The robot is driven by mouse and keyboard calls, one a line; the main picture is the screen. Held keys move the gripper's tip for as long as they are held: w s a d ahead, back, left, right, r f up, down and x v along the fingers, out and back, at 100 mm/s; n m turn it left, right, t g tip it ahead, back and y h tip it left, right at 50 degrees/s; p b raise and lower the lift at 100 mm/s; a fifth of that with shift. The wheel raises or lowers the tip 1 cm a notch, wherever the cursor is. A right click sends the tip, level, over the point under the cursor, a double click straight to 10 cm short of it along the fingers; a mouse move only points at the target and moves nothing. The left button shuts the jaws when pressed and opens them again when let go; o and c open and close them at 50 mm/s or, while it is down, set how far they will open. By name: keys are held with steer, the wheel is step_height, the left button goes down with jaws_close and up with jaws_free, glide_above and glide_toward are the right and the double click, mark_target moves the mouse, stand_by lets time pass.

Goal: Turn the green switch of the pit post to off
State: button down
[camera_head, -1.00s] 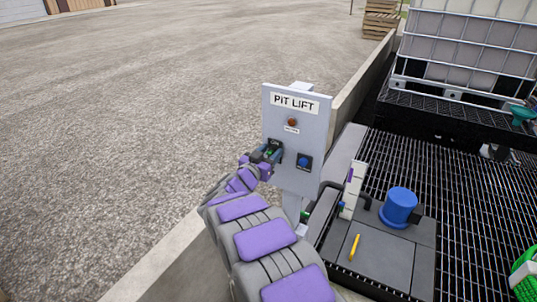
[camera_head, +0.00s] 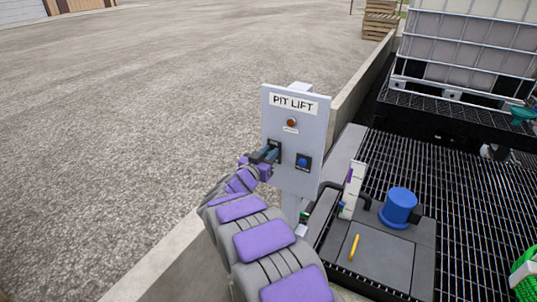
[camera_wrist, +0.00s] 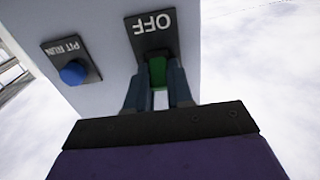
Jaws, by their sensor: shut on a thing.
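The pit post's grey panel (camera_head: 312,118) reads "PIT LIFT" and stands upright in the middle of the head view. The green switch (camera_wrist: 157,71) is on a dark plate (camera_wrist: 152,34) marked "OFF", which appears upside down in the wrist view. My gripper (camera_wrist: 156,82) is shut on the green switch, one blue-grey finger on each side of it. In the head view my gripper (camera_head: 269,153) is at the panel's left part and hides the switch.
A blue "PIT RUN" button (camera_wrist: 73,73) sits beside the switch; it also shows in the head view (camera_head: 303,162). An amber lamp (camera_head: 292,123) is above. Right of the post are a blue capped fitting (camera_head: 399,206), a yellow handle (camera_head: 354,247) and black grating (camera_head: 460,200).

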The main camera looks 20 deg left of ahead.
steer(key=shift+a+f+t, duration=0.1)
steer(key=shift+t, duration=0.2)
step_height(320, 180, down, 3)
steer(key=t, duration=0.9)
steer(key=shift+s+p, duration=0.15)
steer(key=shift+p, duration=0.2)
stand_by(0.7)
